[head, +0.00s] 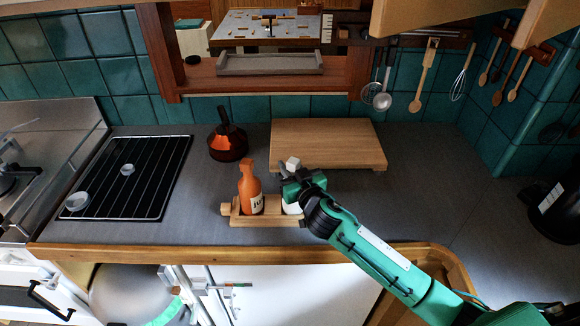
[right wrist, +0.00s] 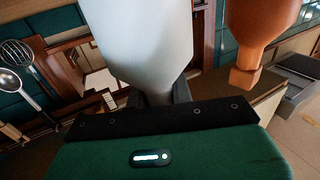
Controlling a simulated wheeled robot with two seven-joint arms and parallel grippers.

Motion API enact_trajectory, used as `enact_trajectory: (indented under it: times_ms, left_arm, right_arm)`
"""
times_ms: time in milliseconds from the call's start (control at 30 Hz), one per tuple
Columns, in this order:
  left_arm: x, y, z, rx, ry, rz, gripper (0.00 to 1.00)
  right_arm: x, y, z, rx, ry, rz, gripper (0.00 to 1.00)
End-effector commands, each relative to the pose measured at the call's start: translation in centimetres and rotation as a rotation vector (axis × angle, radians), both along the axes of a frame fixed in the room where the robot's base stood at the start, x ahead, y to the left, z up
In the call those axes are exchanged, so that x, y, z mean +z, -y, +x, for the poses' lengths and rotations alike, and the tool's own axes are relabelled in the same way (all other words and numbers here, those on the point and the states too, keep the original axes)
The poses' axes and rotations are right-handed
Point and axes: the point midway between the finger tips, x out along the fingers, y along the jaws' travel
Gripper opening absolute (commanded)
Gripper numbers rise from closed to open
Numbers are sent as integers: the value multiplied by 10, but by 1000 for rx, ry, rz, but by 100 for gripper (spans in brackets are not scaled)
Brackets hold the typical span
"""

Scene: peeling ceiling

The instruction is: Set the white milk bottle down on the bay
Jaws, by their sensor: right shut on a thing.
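The white milk bottle (head: 291,209) is in my right gripper (head: 292,184), whose fingers are shut on its neck. Its pale cap (head: 293,163) shows above the gripper. It is upright, over the right end of the wooden caddy (head: 262,222), right of the orange juice bottle (head: 250,190). I cannot tell whether its base touches the bay; the gripper and arm hide part of it. In the right wrist view the white bottle (right wrist: 150,40) fills the middle between my fingers (right wrist: 160,92), with the orange bottle (right wrist: 258,28) apart to its right. My left gripper does not show.
A black rack (head: 135,180) lies farther left. The grey worktop is clear between rack and caddy. Its wooden front edge (head: 150,252) is close.

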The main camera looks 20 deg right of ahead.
Motion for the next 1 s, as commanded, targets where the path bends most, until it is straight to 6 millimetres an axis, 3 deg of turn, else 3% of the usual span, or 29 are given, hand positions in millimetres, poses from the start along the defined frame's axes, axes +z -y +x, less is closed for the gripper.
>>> enact_trajectory:
  times_ms: [33,133,167,567,1000]
  left_arm:
    - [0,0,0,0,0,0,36]
    - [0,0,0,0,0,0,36]
    - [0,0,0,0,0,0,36]
    - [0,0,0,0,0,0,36]
    - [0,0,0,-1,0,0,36]
  right_arm:
    - [0,0,0,0,2,0,26]
    - [1,0,0,0,2,0,46]
    - [1,0,0,0,2,0,48]
    - [-1,1,-7,0,-1,0,48]
    - [-2,10,-73,1,-2,1,48]
